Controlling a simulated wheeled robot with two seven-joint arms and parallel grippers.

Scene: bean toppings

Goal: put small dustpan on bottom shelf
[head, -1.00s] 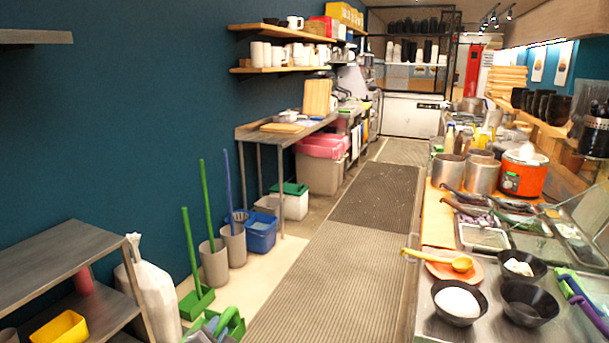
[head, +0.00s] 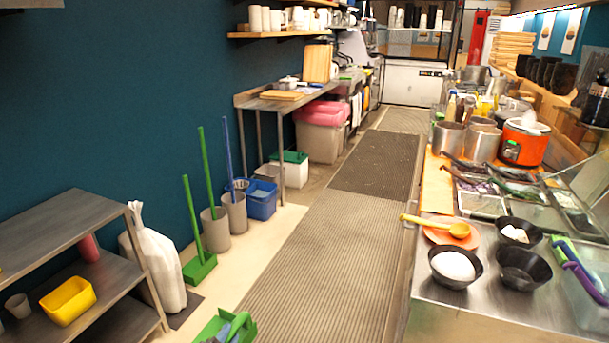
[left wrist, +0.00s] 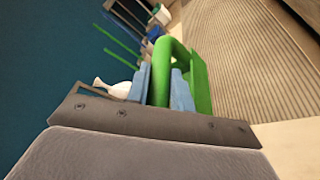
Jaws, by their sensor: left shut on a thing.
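The small green dustpan (head: 211,325) is at the bottom edge of the head view, partly cut off. My left gripper (head: 234,329) is shut on it. In the left wrist view, the blue fingers of my left gripper (left wrist: 163,88) stand on either side of the dustpan's green handle (left wrist: 176,58). The grey shelf unit is at the lower left of the head view. Its bottom shelf (head: 128,324) shows only in part, below the middle board (head: 118,278), and the dustpan is to its right, apart from it. My right gripper is not in view.
A yellow bin (head: 68,302) and a small cup stand on the middle board. A white sack (head: 160,262) stands on the floor beside the shelf unit. A green broom (head: 199,262) and grey buckets line the wall. The ribbed floor mat (head: 320,255) is clear.

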